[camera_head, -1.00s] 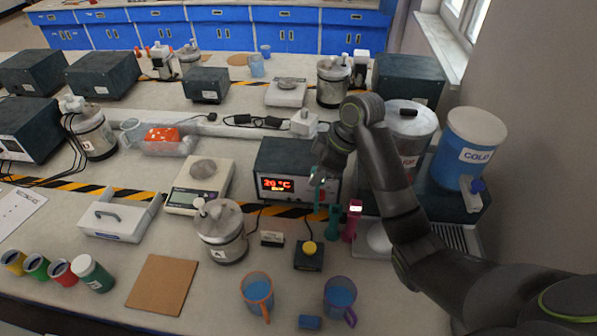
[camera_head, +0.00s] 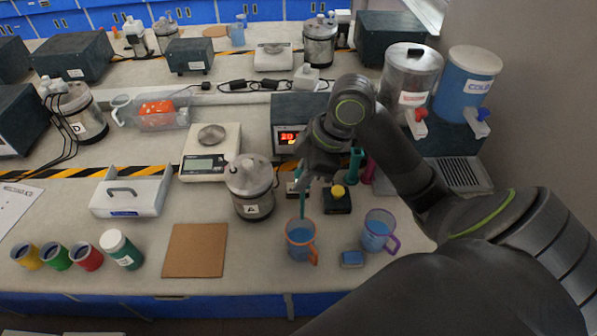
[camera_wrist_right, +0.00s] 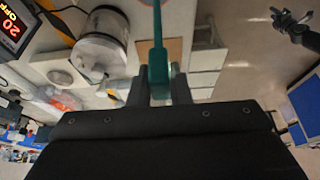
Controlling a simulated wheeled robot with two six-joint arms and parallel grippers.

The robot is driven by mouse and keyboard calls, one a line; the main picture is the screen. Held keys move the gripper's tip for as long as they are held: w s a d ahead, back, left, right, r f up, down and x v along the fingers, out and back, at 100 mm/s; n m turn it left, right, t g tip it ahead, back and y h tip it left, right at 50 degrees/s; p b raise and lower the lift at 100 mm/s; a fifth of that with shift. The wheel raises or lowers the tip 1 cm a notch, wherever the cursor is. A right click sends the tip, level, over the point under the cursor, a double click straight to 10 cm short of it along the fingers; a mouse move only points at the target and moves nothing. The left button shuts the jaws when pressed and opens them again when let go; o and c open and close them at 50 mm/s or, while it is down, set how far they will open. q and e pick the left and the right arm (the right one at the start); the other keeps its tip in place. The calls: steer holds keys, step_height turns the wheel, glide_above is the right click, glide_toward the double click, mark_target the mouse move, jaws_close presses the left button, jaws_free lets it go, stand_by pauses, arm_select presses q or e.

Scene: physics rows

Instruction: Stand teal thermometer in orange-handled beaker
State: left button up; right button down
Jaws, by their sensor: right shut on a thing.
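My right gripper (camera_head: 306,174) is shut on the teal thermometer (camera_head: 301,204), which hangs nearly upright below the fingers. In the right wrist view the thermometer's thick teal end (camera_wrist_right: 158,72) sits between the two fingers (camera_wrist_right: 158,92). The orange-handled beaker (camera_head: 300,246), holding blue liquid, stands on the bench right below. The thermometer's lower end meets the beaker's rim in the head view; I cannot tell whether it is inside or just above. My left gripper (camera_wrist_right: 292,22) shows small and empty in the right wrist view, its fingers apart.
A purple-handled beaker (camera_head: 378,232) and a blue block (camera_head: 352,259) stand right of the orange-handled one. A yellow-button box (camera_head: 338,199) is behind, a steel canister (camera_head: 250,190) to the left. A brown board (camera_head: 195,250) lies bare at left.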

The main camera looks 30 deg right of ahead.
mark_target(301, 218)
steer(key=shift+a+f+b, duration=0.1)
steer(key=shift+f+b, duration=0.45)
steer(key=shift+f, duration=0.1)
steer(key=shift+a+f+b, duration=0.1)
steer(key=shift+f+b, duration=0.75)
steer(key=shift+b, duration=0.05)
steer(key=shift+f+b, duration=3.6)
steer(key=shift+f, duration=1.1)
steer(key=c, duration=1.3)
jaws_free()
steer(key=shift+o, duration=0.2)
